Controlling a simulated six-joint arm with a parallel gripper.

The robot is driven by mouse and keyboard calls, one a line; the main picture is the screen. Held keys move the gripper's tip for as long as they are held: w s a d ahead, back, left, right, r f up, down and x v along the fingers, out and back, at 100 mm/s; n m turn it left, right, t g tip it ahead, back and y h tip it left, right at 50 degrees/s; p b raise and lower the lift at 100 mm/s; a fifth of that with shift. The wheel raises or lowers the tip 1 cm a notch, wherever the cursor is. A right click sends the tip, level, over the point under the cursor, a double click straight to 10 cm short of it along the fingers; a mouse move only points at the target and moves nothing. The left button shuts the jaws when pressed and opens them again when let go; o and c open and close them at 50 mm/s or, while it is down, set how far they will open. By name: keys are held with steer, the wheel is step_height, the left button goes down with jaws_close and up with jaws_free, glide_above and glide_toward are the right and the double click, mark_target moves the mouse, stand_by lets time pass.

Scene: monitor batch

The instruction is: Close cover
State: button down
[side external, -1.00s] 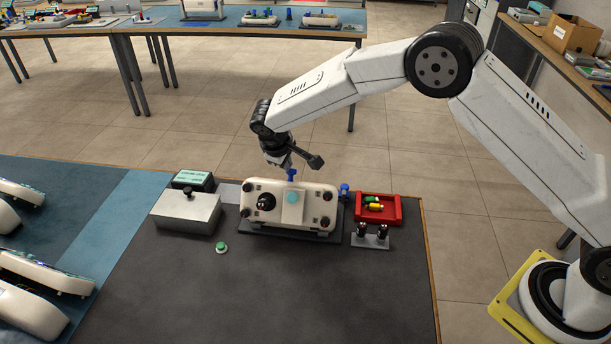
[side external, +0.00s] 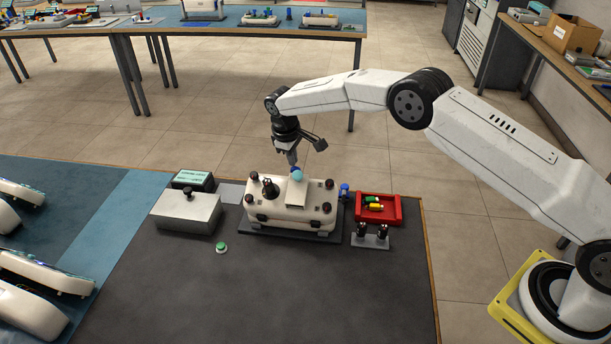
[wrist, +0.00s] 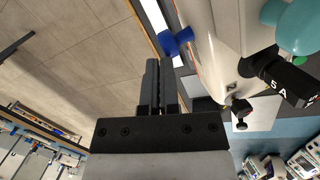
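The white monitor housing (side external: 295,215) sits on its dark base plate (side external: 335,239). Its cover (side external: 308,198) lies down on the lower body, looking flat, with a teal dome (side external: 297,174), a black knob (side external: 270,187) and dark corner knobs. Any small gap at the far edge is hidden. My gripper (side external: 294,165) is at the housing's far side, close to the teal dome; I cannot tell whether it touches. In the wrist view its fingers (wrist: 160,75) are together and empty. Beside them are the white housing, a blue tab (wrist: 178,42) and a black "5A" knob (wrist: 292,82).
A grey metal box (side external: 187,213) and a green button (side external: 221,248) stand left of the housing. A red tray (side external: 390,217) with small parts and a metal stand (side external: 370,241) are at the right. The front of the dark mat (side external: 290,300) is clear.

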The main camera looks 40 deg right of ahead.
steer(key=shift+w+d+f, duration=0.4)
steer(key=shift+f, duration=0.2)
steer(key=shift+w+d+f, duration=0.35)
steer(key=shift+f, duration=0.2)
step_height(320, 180, up, 8)
steer(key=a, duration=0.1)
steer(key=shift+s+a, duration=0.15)
steer(key=shift+a, duration=0.05)
stand_by(0.3)
steer(key=s+d+r+n+t+y, duration=0.1)
steer(key=s+r+n+t+y, duration=0.1)
steer(key=s, duration=0.5)
step_height(320, 180, up, 3)
steer(key=shift+d+r+n+t, duration=0.1)
steer(key=shift+d+n+t, duration=0.3)
steer(key=shift+n+t, duration=0.45)
